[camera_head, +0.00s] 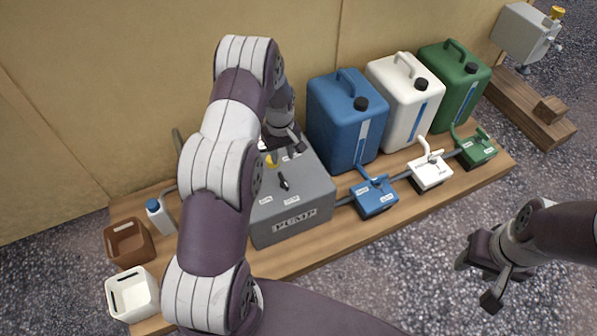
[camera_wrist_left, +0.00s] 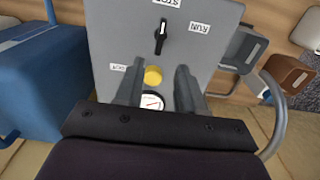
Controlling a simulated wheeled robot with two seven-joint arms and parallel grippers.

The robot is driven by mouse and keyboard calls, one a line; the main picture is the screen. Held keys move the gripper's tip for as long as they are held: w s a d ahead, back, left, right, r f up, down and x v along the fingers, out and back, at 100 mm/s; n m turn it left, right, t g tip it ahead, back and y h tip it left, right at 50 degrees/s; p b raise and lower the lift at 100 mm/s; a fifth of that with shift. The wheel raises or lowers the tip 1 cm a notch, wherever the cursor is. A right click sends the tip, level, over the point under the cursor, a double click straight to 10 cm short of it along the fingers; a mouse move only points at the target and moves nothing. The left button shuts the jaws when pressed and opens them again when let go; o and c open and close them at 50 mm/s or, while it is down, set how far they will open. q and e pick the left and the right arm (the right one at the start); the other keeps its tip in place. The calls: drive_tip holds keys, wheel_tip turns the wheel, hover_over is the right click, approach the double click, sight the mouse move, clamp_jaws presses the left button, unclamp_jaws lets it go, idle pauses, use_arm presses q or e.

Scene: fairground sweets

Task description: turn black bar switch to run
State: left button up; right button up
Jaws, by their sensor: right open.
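The black bar switch (camera_head: 283,182) stands on top of the grey PUMP box (camera_head: 318,190). In the left wrist view the switch (camera_wrist_left: 161,38) has its white-marked end pointing to the STOP label (camera_wrist_left: 166,2); the RUN label (camera_wrist_left: 200,28) is to its right. My left gripper (camera_wrist_left: 158,72) is open and empty above the box, its fingers apart on either side of the yellow button (camera_wrist_left: 153,75), short of the switch. In the head view my left arm hides part of the box. My right gripper (camera_head: 477,280) is open and empty over the gravel at the right.
Blue (camera_head: 345,125), white (camera_head: 403,105) and green (camera_head: 455,85) canisters stand behind small matching boxes on the wooden board (camera_head: 385,230). A round gauge (camera_wrist_left: 152,100) lies near the button.

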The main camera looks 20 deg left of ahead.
sight(284, 179)
use_arm(q)
wheel_tip(284, 179, down, 12)
drive_tip(key=b, duration=0.4)
drive_tip(key=shift+b, duration=0.4)
clamp_jaws()
